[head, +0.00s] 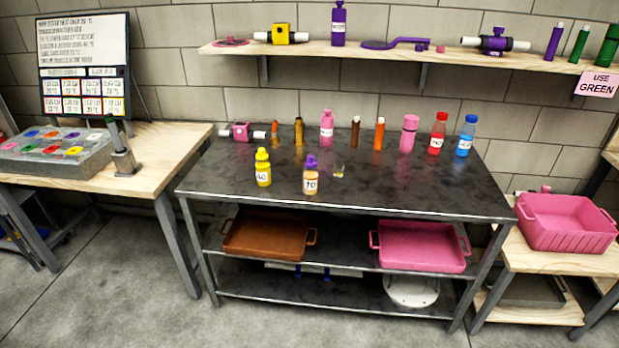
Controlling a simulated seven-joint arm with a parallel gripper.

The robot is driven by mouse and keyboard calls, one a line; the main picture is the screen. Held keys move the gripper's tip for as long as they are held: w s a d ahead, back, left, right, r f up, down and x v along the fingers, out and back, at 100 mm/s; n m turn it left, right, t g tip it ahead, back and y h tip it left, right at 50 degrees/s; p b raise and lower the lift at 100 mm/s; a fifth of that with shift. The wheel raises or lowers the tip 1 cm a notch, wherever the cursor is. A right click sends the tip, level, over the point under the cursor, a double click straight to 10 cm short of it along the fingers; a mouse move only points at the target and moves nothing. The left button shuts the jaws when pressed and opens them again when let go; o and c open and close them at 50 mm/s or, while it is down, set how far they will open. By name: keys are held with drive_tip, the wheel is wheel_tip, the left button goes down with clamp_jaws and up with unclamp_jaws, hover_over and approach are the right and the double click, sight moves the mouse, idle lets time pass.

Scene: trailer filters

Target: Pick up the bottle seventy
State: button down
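A small bottle with a purple cap and an amber-tan body (311,180) stands upright near the front middle of the dark metal table (400,196). Its white label appears to read 70. A yellow bottle (263,168) with a white label stands to its left, apart from it; its number is hard to read. My gripper is not in view.
A pink bottle (327,128), red bottle (437,134), blue bottle (465,136), pink flask (408,134) and several slim tubes stand along the table's back. Brown (264,238) and pink (422,250) trays sit below. The table's front right is clear. A wall shelf (400,52) runs above.

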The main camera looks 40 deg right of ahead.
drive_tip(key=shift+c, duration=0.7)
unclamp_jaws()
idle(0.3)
